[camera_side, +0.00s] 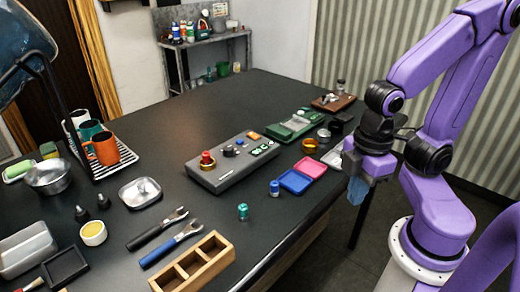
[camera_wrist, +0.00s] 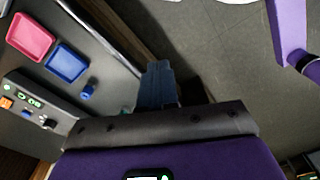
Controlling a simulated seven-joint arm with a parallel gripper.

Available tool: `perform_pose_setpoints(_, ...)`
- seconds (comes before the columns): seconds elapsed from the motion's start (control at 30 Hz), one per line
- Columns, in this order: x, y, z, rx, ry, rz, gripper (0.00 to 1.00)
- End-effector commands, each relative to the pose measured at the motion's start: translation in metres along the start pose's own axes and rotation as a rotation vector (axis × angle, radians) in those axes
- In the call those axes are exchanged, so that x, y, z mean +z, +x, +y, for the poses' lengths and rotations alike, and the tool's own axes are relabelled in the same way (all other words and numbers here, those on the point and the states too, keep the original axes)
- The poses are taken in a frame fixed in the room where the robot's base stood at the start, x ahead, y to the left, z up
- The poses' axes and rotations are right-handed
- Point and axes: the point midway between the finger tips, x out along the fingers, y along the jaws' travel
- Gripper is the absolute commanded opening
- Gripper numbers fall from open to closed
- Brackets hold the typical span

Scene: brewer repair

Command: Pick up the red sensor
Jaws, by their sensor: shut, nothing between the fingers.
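A red knob-shaped piece (camera_side: 207,158), which looks like the red sensor, stands upright in a brass ring on the left end of the grey panel (camera_side: 228,178). I cannot make it out in the wrist view. My gripper (camera_side: 356,191) hangs past the right edge of the table, above the floor, far from the red piece. Its blue fingers (camera_wrist: 157,78) are together and hold nothing. The panel shows partly at the left of the wrist view (camera_wrist: 22,88).
A blue cylinder (camera_side: 274,188) and a teal one (camera_side: 243,211) stand in front of the panel. Blue (camera_side: 296,181) and pink (camera_side: 313,165) trays lie right of it.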

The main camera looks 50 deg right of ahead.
Motion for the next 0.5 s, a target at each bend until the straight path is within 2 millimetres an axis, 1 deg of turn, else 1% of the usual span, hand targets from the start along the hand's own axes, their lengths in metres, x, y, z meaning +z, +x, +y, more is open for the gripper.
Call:
perform_pose_setpoints(0.17, 0.0000, 0.0000, 0.0000, 0.000, 0.000, 0.000, 0.00)
perform_pose_setpoints(0.2, 0.0000, 0.0000, 0.0000, 0.000, 0.000, 0.000, 0.03)
perform_pose_setpoints(0.27, 0.0000, 0.0000, 0.0000, 0.000, 0.000, 0.000, 0.23)
perform_pose_setpoints(0.3, 0.0000, 0.0000, 0.0000, 0.000, 0.000, 0.000, 0.36)
perform_pose_setpoints(0.37, 0.0000, 0.0000, 0.0000, 0.000, 0.000, 0.000, 0.55)
perform_pose_setpoints(0.5, 0.0000, 0.0000, 0.0000, 0.000, 0.000, 0.000, 0.56)
